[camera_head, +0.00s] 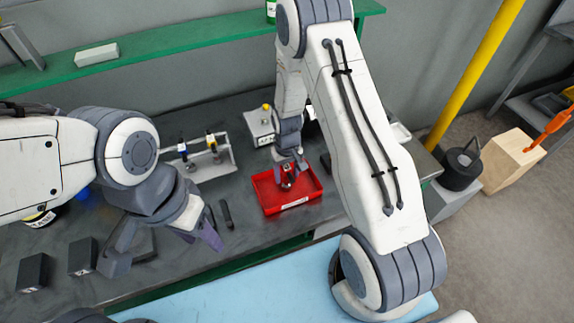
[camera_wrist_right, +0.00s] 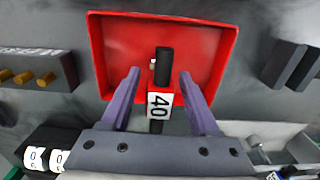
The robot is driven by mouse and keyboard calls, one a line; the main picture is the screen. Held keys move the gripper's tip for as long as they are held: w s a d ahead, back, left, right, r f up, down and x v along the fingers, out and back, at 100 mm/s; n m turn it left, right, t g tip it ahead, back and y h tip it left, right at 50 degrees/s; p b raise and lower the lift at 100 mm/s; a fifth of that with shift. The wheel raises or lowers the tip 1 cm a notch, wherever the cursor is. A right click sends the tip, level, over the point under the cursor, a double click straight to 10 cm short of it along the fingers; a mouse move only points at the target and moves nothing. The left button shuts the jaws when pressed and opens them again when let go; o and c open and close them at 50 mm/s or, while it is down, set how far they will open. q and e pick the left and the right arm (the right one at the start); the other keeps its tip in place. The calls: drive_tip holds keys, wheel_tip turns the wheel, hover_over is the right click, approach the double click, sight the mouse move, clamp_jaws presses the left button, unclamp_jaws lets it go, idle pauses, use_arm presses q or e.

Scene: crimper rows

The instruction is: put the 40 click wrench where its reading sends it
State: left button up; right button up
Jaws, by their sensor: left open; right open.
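The 40 click wrench (camera_wrist_right: 164,66) has a dark body and a white band reading 40. In the right wrist view it is over the red tray (camera_wrist_right: 112,48), between my right gripper's fingers. My right gripper (camera_wrist_right: 158,85) is open, with a gap on each side of the wrench. I cannot tell whether the wrench rests on the tray floor. In the head view the red tray (camera_head: 310,189) has a white label on its front, and my right gripper (camera_head: 289,174) is down inside it, mostly hiding the wrench. My left gripper (camera_head: 165,247) is open and empty over the bench's left.
A device with a yellow knob (camera_head: 266,107) is behind. Dark blocks (camera_head: 33,272) sit at the left. A dark bar (camera_head: 226,213) lies on the bench. A green shelf (camera_head: 160,48) runs above.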

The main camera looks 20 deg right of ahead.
drive_tip(key=shift+r, duration=0.45)
wheel_tip(320, 180, up, 11)
drive_tip(key=b, duration=0.3)
drive_tip(key=shift+f, duration=0.1)
drive_tip(key=s+a+r+n, duration=0.2)
drive_tip(key=s+a+r, duration=0.3)
drive_tip(key=a, duration=0.2)
drive_tip(key=s+a+r+n, duration=0.2)
drive_tip(key=s+a+r, duration=0.1)
drive_tip(key=s, duration=0.6)
drive_tip(key=s+a+r+n+y, duration=0.1)
drive_tip(key=s+a+r+n, duration=0.1)
drive_tip(key=s, duration=0.8)
drive_tip(key=shift+s+a+r+n, duration=0.2)
drive_tip(key=shift+a+r+n, duration=0.2)
drive_tip(key=shift+a+r, duration=0.5)
drive_tip(key=shift+a+f+b, duration=0.15)
drive_tip(key=shift+f+b, duration=0.05)
drive_tip(key=shift+b, duration=0.1)
